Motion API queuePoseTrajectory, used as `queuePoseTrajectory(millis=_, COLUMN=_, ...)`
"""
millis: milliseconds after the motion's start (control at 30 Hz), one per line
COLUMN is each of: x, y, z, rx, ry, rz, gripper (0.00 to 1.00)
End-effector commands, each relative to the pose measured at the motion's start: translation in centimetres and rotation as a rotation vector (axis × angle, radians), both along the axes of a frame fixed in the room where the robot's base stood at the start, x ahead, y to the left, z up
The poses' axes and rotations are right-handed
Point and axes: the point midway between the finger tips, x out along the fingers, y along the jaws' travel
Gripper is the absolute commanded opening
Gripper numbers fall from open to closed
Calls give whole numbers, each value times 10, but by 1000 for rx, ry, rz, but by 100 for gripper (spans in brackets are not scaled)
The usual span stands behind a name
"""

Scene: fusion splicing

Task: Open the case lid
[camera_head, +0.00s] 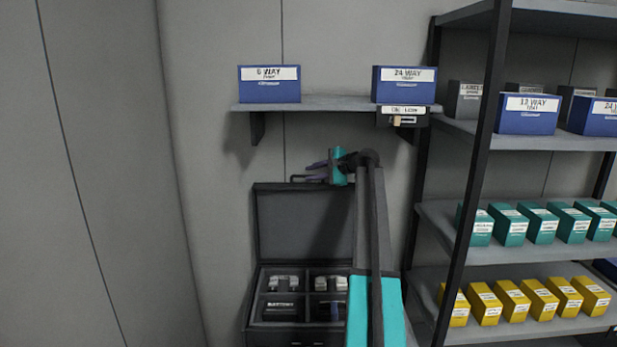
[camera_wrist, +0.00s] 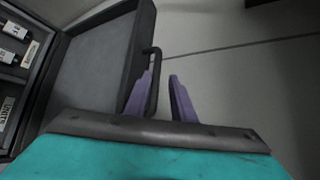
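The dark case (camera_head: 254,310) stands below the wall shelf with its lid (camera_head: 298,225) raised roughly upright behind the compartments. The lid also fills the left of the wrist view (camera_wrist: 95,60). A thin dark handle (camera_wrist: 155,60) juts from the lid's edge. My gripper (camera_head: 318,165) is at the lid's top edge. In the wrist view its two purple fingers (camera_wrist: 160,76) are apart, with the handle's bar between them, close to the left finger. I cannot tell whether that finger touches it.
The case holds small labelled devices (camera_head: 283,283) in compartments. A wall shelf (camera_head: 335,103) with blue boxes (camera_head: 269,85) hangs above my gripper. A rack with black posts (camera_head: 480,150) and coloured boxes stands at right. The wall at left is bare.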

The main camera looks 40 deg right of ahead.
Motion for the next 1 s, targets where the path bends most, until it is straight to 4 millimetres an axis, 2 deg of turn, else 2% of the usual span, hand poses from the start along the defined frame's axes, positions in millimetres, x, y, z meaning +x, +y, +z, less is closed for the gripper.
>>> queuePoseTrajectory(millis=300, x=5, y=7, z=-4, rx=3, ry=5, rz=10, gripper=30)
queuePoseTrajectory(millis=533, x=-2, y=7, z=-3, rx=3, ry=7, rz=12, gripper=30)
queuePoseTrajectory(millis=767, x=-25, y=3, z=5, rx=2, ry=6, rz=12, gripper=30)
queuePoseTrajectory(millis=1000, x=-60, y=-4, z=21, rx=2, ry=4, rz=9, gripper=30)
